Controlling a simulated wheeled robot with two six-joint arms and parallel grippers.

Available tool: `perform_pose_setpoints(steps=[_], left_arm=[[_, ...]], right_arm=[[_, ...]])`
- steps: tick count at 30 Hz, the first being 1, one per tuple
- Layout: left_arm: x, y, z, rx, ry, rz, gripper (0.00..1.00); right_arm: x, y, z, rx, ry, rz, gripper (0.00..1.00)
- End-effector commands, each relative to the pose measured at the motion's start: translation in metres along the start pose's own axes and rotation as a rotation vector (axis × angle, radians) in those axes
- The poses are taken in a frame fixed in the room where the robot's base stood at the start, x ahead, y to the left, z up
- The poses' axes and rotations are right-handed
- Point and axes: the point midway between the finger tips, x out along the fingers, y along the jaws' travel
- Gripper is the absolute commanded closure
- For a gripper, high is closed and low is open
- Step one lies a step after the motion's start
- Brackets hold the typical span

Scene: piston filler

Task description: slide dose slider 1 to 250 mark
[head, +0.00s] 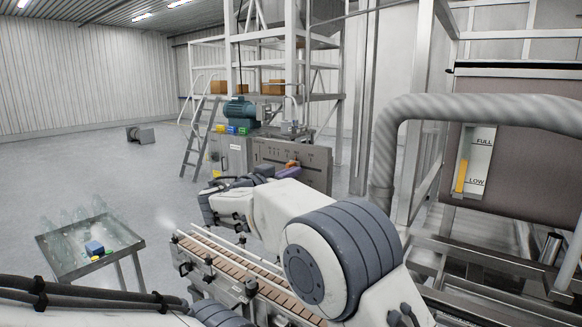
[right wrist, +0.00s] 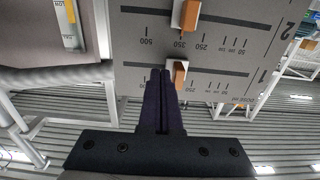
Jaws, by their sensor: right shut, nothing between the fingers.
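In the right wrist view, dose slider 1 (right wrist: 180,75) is an orange knob in the lower slot of a grey scale panel (right wrist: 220,57). It sits on the 500 side of the 250 mark; the fingers hide part of the scale, so its exact reading cannot be told. My right gripper (right wrist: 160,75) is shut and empty, its dark fingertips just left of the knob. I cannot tell whether they touch. In the head view, the panel (head: 322,172) is partly hidden behind my right arm, with the right gripper (head: 287,172) in front of it. My left gripper is not in view.
A second slider (right wrist: 186,15) sits near 350 in slot 2. In the head view a conveyor (head: 240,268) runs below my right arm. A tray table (head: 80,265) with bottles stands at left. A thick grey hose (head: 470,107) and steel frame stand at right.

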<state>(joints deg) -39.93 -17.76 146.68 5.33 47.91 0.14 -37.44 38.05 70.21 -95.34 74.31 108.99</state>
Motion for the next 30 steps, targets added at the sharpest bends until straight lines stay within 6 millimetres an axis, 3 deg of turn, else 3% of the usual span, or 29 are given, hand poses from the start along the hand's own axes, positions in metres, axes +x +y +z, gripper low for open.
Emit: perform_pose_setpoints(steps=[30], left_arm=[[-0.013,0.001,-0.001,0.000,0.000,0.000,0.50]], right_arm=[[-0.001,-0.026,0.000,0.000,-0.001,-0.002,1.00]])
